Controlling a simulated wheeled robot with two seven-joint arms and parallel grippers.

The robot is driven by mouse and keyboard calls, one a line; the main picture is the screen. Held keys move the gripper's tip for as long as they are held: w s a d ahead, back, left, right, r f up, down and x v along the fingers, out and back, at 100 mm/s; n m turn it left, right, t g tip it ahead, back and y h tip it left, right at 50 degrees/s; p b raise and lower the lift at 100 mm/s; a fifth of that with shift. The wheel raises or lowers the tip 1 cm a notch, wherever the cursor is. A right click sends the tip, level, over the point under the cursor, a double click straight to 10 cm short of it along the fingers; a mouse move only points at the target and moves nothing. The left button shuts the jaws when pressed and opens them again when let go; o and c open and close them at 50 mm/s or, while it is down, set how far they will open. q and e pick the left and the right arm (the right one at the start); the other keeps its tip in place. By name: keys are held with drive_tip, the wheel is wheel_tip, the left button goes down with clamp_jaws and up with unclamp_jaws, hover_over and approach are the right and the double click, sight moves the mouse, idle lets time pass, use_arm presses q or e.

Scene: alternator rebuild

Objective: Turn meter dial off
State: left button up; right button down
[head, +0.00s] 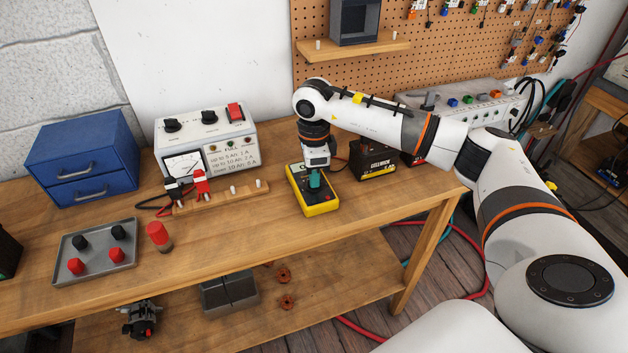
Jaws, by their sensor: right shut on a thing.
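A yellow-edged meter (315,207) with a dark face lies on the wooden workbench, near the front edge and right of the middle. A teal part, which looks like its dial (314,180), shows on its upper face. My right gripper (315,172) points straight down over the meter and is shut on the dial. The gripper and wrist cover the far part of the meter, so the dial's setting and the display cannot be read. My left gripper is not in view.
A white tester (236,150) with a gauge and leads stands behind left of the meter. A black-and-yellow battery (374,166) stands close at right. A grey tray (119,258), a red-capped cylinder (158,236) and a blue drawer box (62,150) are at left.

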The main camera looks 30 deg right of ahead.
drive_tip(key=shift+n+b, duration=0.55)
drive_tip(key=shift+n, duration=0.55)
drive_tip(key=c, duration=1.5)
unclamp_jaws()
drive_tip(key=shift+r, duration=0.1)
wheel_tip(320, 180, up, 12)
drive_tip(key=shift+f+b, duration=0.1)
drive_tip(key=shift+b, duration=0.8)
